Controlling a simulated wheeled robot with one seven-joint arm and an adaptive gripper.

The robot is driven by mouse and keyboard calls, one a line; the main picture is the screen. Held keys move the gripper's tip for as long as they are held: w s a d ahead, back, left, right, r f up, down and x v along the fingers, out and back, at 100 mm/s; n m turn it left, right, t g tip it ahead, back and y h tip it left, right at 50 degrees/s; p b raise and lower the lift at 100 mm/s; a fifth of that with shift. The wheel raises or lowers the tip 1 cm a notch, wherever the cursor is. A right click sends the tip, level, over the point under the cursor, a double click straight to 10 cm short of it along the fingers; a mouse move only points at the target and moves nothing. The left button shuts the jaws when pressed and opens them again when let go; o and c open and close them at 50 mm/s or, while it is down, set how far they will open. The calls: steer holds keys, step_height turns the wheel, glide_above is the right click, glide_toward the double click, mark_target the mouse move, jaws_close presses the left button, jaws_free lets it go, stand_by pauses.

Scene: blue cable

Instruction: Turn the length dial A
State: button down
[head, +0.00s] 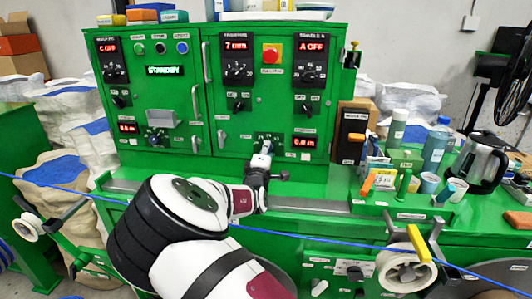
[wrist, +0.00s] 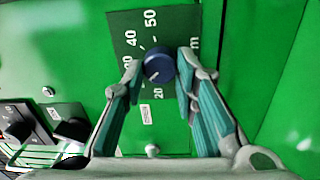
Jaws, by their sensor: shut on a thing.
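The length dial is a dark blue round knob (wrist: 158,65) on a dark green plate printed with 20, 40, 50 and "m" in the wrist view. My gripper (wrist: 160,68) has one finger on each side of the knob and is shut on it. In the head view my gripper (head: 262,157) reaches the lower right of the green cabinet and hides most of the knob; part of its scale plate shows above. A red display (head: 305,143) just right of it reads about 0.0 m. I cannot read a letter A on this dial.
A similar blue knob (head: 157,138) sits at the cabinet's lower left. A red button (head: 271,54) and an "A OFF" display (head: 312,47) are above. A blue cable (head: 330,249) runs across the front. Bottles and a kettle (head: 478,160) stand at right.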

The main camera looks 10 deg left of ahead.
stand_by(0.3)
steer(key=c, duration=1.3)
jaws_free()
steer(key=shift+s, duration=0.1)
steer(key=s, duration=1.1)
steer(key=shift+s+a+f, duration=0.25)
steer(key=shift+s+a, duration=0.05)
steer(key=shift+s, duration=0.1)
